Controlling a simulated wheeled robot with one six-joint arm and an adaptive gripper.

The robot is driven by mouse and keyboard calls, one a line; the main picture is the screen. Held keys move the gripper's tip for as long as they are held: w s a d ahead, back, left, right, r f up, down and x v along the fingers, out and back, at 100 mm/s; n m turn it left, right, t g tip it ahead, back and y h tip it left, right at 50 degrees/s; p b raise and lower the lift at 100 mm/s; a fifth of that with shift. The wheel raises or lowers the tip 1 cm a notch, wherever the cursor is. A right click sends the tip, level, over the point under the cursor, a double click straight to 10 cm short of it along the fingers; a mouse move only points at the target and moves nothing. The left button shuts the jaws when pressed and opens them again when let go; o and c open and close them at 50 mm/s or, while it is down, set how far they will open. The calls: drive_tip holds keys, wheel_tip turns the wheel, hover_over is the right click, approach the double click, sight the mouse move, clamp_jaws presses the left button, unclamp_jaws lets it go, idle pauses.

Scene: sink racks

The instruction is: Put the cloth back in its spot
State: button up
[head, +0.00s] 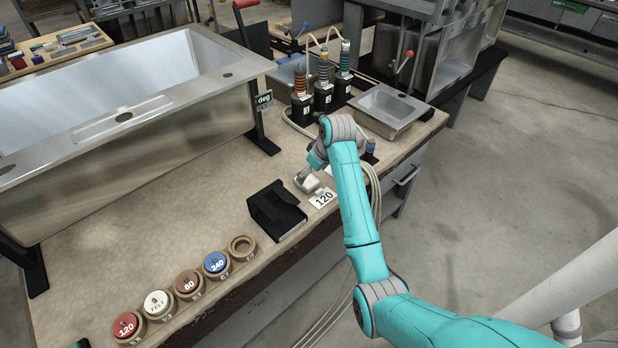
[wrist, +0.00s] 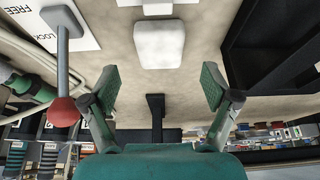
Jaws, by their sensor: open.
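A small white pad with rounded corners, which looks like the folded cloth (wrist: 159,45), lies on the beige worktop just beyond my fingertips in the wrist view. In the head view the white pad (head: 311,184) lies between the black holder and my arm, partly hidden by my gripper. My gripper (wrist: 158,88) is open, with its two green fingers spread wide and nothing between them. In the head view my gripper (head: 304,178) is low over the worktop beside the pad. Its fingertips are hard to make out there.
Several round discs in rings (head: 187,284) line the front edge. A steel sink (head: 120,130) fills the left. A red-knobbed lever (wrist: 62,110) is left of my fingers.

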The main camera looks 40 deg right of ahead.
drive_tip(key=v, duration=0.7)
drive_tip(key=shift+r, duration=0.1)
idle(0.4)
